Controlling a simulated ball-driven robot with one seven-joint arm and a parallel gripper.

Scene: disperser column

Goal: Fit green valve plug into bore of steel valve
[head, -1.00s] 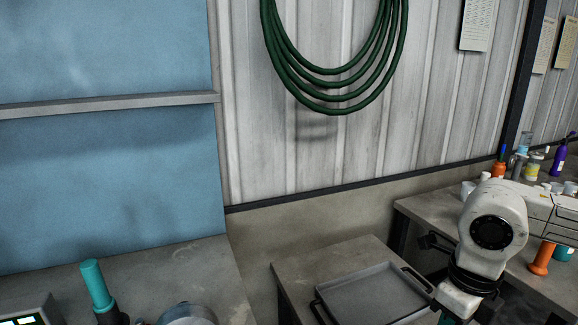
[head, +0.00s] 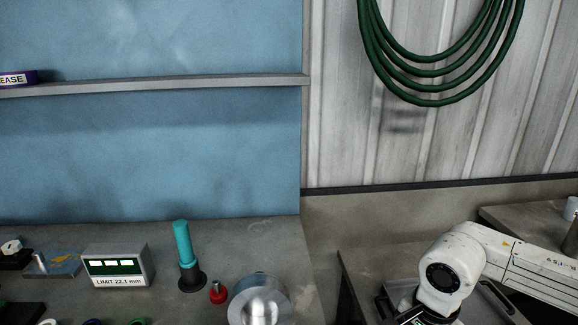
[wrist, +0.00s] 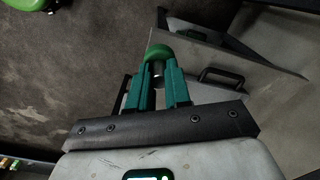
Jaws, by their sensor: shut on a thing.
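In the wrist view, my gripper (wrist: 160,92) has its teal fingers shut on the green valve plug (wrist: 160,52). The plug has a rounded green top, with a grey metal part showing between the fingertips. Its lower end is hidden between the fingers. In the head view, my gripper and the plug are out of sight. A round shiny steel body (head: 260,302) stands at the bench's front right, cut by the picture's lower edge. I cannot tell whether it is the steel valve, and no bore shows clearly.
On the bench (head: 225,240) are a teal-handled tool in a black holder (head: 183,250), a red knob (head: 218,293) and a gauge box reading "LIMIT 22.1 mm" (head: 117,267). A lower side table with a black-handled tray (head: 495,300) stands right, beneath my arm. Grey floor shows in the wrist view.

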